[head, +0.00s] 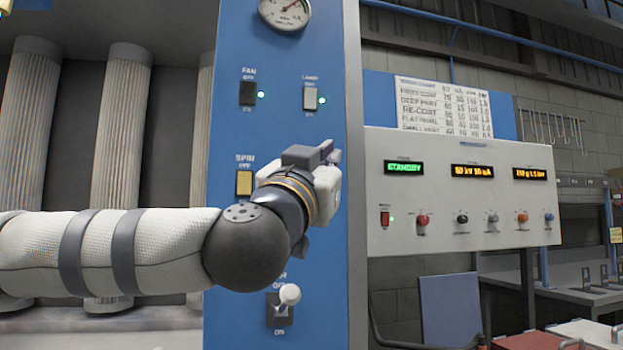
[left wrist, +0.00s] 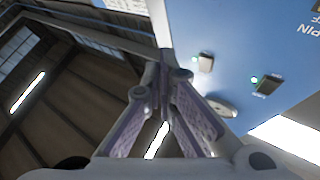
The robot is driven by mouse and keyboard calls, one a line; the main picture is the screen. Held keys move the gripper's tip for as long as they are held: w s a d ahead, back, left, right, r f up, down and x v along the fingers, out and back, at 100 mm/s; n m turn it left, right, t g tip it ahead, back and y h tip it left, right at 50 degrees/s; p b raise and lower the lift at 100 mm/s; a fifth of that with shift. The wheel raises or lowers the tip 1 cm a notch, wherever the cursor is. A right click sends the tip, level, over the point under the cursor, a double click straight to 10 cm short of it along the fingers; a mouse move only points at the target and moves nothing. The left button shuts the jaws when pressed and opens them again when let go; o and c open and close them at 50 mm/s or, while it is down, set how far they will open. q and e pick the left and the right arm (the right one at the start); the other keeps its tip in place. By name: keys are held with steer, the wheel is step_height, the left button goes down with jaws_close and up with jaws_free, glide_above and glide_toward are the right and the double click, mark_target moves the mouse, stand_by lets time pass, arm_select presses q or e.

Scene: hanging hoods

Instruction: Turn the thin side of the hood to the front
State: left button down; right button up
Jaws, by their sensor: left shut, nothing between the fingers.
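No hanging hood can be made out in either view. My left gripper (head: 328,157) is in front of the blue control panel (head: 232,50), near its right edge, and is shut and empty. In the left wrist view its fingers (left wrist: 167,62) come together at the tips with nothing between them. The yellow SPIN switch (head: 244,183) is just left of the gripper in the head view. Part of the panel behind my arm is hidden. My right gripper is not in view.
The panel carries a FAN switch (head: 247,94), a LAMP switch (head: 310,97), a round gauge (head: 285,12) and a lower lever (head: 288,296). A grey control box (head: 460,222) reading STANDBY stands at right. Pale pleated columns (head: 115,140) stand behind at left.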

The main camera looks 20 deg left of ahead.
arm_select(q)
steer(key=w+a+b, duration=0.1)
steer(key=w+a, duration=0.3)
steer(key=w, duration=0.3)
steer(key=shift+a, duration=0.35)
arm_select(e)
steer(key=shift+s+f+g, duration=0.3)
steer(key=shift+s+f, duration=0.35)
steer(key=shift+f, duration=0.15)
arm_select(q)
steer(key=shift+f, duration=0.1)
steer(key=shift+w, duration=0.1)
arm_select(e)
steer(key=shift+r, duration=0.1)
arm_select(q)
steer(key=shift+w+a, duration=0.25)
steer(key=shift+w, duration=0.05)
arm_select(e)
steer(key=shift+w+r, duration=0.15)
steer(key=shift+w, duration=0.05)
